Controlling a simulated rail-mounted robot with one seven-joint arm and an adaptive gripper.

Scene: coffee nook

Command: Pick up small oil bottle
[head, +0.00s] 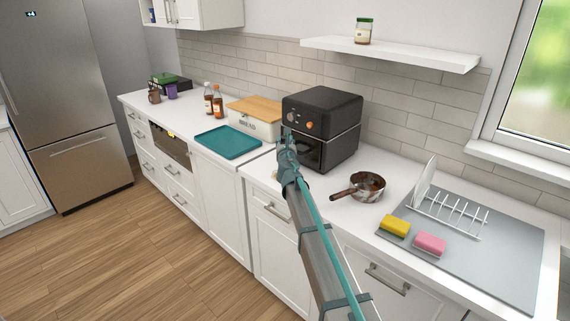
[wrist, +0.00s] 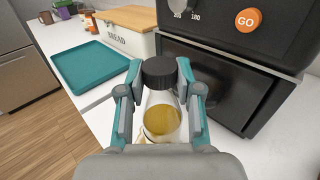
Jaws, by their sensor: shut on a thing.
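The small oil bottle (wrist: 162,118) is clear glass with a black cap and yellow oil inside. In the wrist view it stands upright between the fingers of my gripper (wrist: 160,95), which are closed on it from both sides near the cap. I cannot tell whether its base touches the counter. In the head view my gripper (head: 287,140) is in front of the black oven's left side, and the bottle is mostly hidden behind it.
The black oven (head: 343,138) is close to my gripper's right. A pan (head: 368,192), sponges (head: 395,226) and a dish rack (head: 450,215) are to the right.

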